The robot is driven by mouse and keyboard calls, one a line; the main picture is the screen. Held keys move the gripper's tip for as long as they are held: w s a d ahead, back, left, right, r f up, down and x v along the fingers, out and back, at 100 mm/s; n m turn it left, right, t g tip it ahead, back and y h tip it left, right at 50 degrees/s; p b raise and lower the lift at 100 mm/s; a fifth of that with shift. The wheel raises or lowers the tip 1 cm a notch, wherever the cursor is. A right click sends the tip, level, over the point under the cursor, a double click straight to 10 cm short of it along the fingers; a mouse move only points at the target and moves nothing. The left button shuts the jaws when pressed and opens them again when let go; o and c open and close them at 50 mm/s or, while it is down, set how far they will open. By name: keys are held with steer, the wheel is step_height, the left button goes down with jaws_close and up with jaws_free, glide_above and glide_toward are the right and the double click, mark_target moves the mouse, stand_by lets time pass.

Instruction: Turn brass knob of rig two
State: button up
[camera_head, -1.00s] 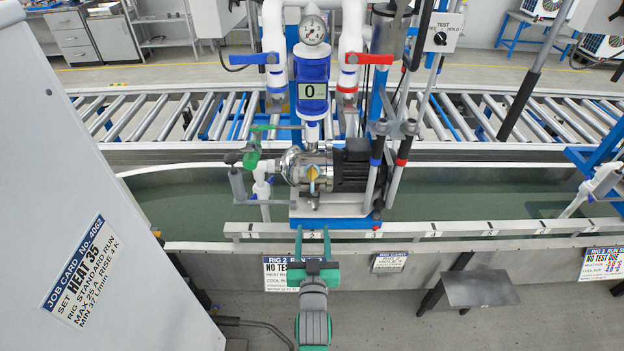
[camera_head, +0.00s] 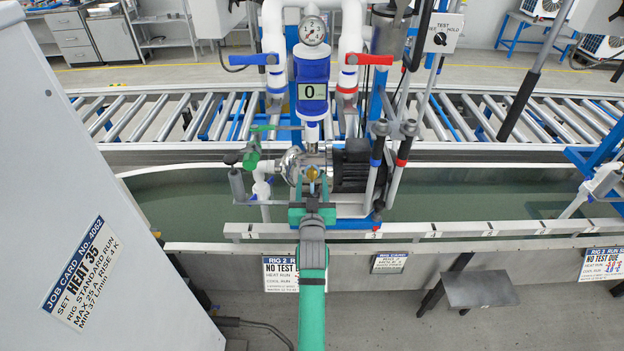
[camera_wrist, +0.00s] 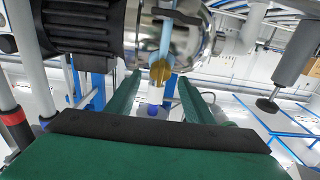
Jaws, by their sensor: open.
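The brass knob (camera_head: 312,174) sits on the front of the steel pump head (camera_head: 291,166) of rig two. In the wrist view, the brass knob (camera_wrist: 160,71) shows below the shiny pump head (camera_wrist: 180,38). My gripper (camera_head: 312,186) is open and reaches up to the pump front, partly covering the knob in the head view. In the wrist view, my gripper (camera_wrist: 157,82) has its two green fingers apart, one to each side of the knob. I see a gap at both sides and cannot tell whether a finger touches.
A black motor (camera_head: 351,166) sits right of the pump head. Grey posts (camera_head: 396,172) with red and blue bands stand beside it. A green-handled valve (camera_head: 251,158) is at the left. A trough rail (camera_head: 480,229) runs in front, and a tall grey cabinet (camera_head: 90,180) fills the left.

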steer(key=shift+w, duration=1)
steer(key=c, duration=1)
steer(key=shift+c, duration=0.2)
